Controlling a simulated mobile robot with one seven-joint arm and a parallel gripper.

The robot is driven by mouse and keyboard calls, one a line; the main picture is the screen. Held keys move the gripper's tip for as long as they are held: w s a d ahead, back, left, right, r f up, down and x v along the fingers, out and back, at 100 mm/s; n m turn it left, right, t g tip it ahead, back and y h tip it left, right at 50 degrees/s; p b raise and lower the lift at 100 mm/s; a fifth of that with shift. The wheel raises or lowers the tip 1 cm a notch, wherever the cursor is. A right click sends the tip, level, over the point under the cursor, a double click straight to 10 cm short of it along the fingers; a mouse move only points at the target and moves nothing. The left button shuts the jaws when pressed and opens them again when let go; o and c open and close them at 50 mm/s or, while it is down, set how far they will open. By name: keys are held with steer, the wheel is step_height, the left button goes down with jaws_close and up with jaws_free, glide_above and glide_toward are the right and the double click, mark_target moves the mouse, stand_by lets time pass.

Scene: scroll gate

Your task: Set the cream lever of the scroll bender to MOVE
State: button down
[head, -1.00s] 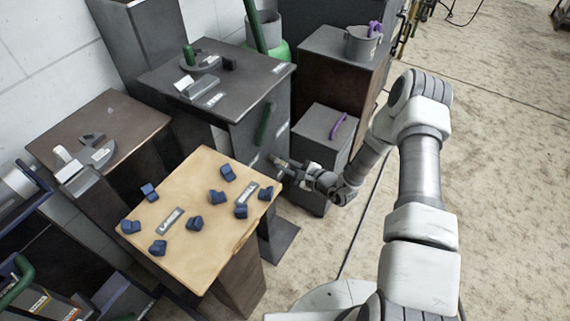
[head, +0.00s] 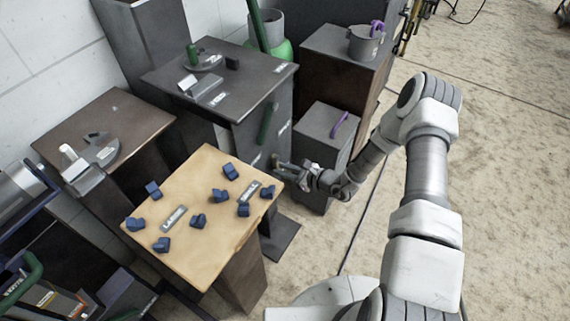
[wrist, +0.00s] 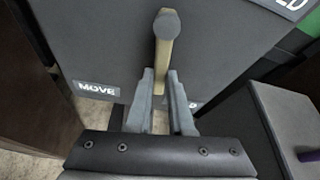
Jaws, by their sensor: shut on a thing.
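The scroll bender is a dark grey cabinet (head: 232,90) with a green post on top. In the wrist view the cream lever (wrist: 163,50) runs down its dark face from a round grey cap at the top. It is close to upright. Its lower part is between the fingers of my gripper (wrist: 161,78), which is shut on it. The MOVE label (wrist: 97,90) is left of the lever, with a gap. A second label (wrist: 192,104), mostly hidden by the right finger, is on the right. In the head view my gripper (head: 283,166) is at the cabinet's lower front; the lever is too small to make out.
A wooden-topped stand (head: 205,240) with several blue blocks is left of my gripper. A grey box (head: 322,135) with a purple handle is close on the right. A green handle (head: 266,123) is above on the cabinet front. The floor on the right is open.

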steer(key=shift+s+a+r+m+g+y+p, duration=0.2)
steer(key=shift+s+a+m+g+y, duration=0.35)
steer(key=shift+m, duration=0.5)
steer(key=shift+s+a+r+m+g+y+p, duration=0.15)
steer(key=shift+s+a+m+g+y, duration=0.2)
steer(key=shift+s+m+g, duration=0.55)
steer(key=shift+s+a+r+m+g+y+p, duration=0.1)
steer(key=shift+s+a+m+g+y+p, duration=0.3)
steer(key=shift+m, duration=0.85)
steer(key=shift+s, duration=0.2)
steer(key=c, duration=0.8)
jaws_free()
steer(key=p+v, duration=0.3)
steer(key=v, duration=1.4)
steer(key=shift+d, duration=0.2)
steer(key=shift+s+r, duration=0.1)
